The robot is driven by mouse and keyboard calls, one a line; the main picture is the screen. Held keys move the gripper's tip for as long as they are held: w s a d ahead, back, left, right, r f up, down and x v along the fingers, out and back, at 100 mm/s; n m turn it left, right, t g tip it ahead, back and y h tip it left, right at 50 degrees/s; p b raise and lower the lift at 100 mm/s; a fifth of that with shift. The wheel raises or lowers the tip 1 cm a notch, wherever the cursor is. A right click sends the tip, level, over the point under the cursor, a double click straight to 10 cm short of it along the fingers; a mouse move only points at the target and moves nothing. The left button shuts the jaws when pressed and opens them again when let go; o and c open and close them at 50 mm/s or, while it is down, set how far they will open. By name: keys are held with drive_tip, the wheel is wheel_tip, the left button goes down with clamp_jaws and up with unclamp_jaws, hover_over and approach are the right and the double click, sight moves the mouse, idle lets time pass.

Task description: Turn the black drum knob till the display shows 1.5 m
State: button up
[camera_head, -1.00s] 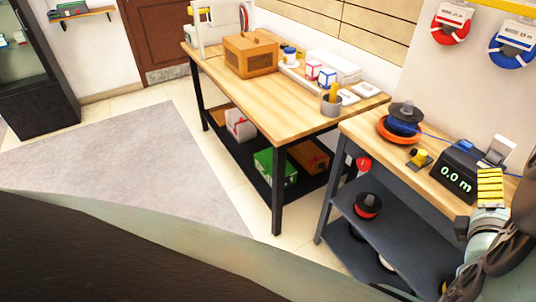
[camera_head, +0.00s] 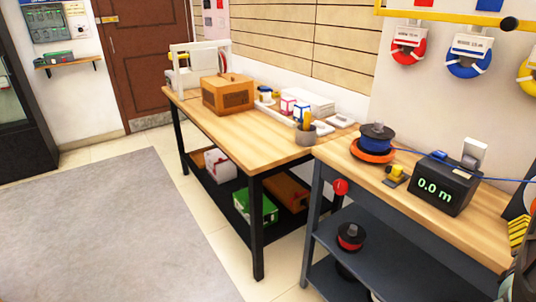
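The display (camera_head: 440,193) is a black box with green digits on the right worktable, and it reads 0.0 m. A blue cable runs from a blue spool with a black top (camera_head: 378,133) past the display box to the right edge. There a dark disc (camera_head: 520,203) is cut off by the frame; it may be the winding drum. I cannot make out the black drum knob on it. A dark shape at the lower right corner may be part of my arm. My gripper's fingers do not show.
The right worktable (camera_head: 483,230) holds a small yellow-and-black device (camera_head: 396,175). A yellow-and-black striped piece (camera_head: 518,235) is at the right edge. A red knob (camera_head: 340,186) is on the table's front. Coloured reels hang on the wall. The floor at left is clear.

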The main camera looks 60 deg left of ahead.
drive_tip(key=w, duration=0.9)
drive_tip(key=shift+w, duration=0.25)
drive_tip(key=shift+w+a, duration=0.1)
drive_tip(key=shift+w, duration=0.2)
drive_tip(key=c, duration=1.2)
